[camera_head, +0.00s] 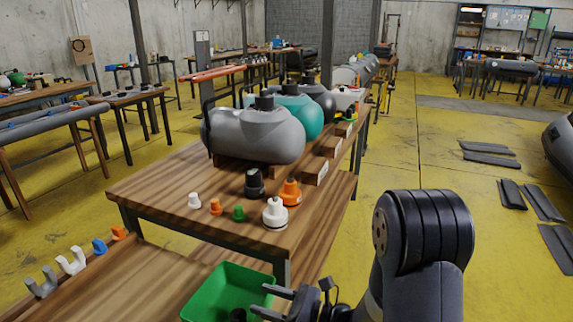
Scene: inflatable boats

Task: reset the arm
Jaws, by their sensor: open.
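My gripper (268,301) is at the bottom of the head view, in front of the green bin's right side. Its dark fingers point left and stand apart with nothing seen between them. My dark arm rises at the lower right, bent at a thick ribbed joint. The lower part of the arm is cut off by the frame's bottom edge.
A wooden table (160,198) carries grey and teal inflatable tubes (255,135), several small caps and a white valve (275,213). A green bin (215,290) sits on the lower wooden surface beside my gripper.

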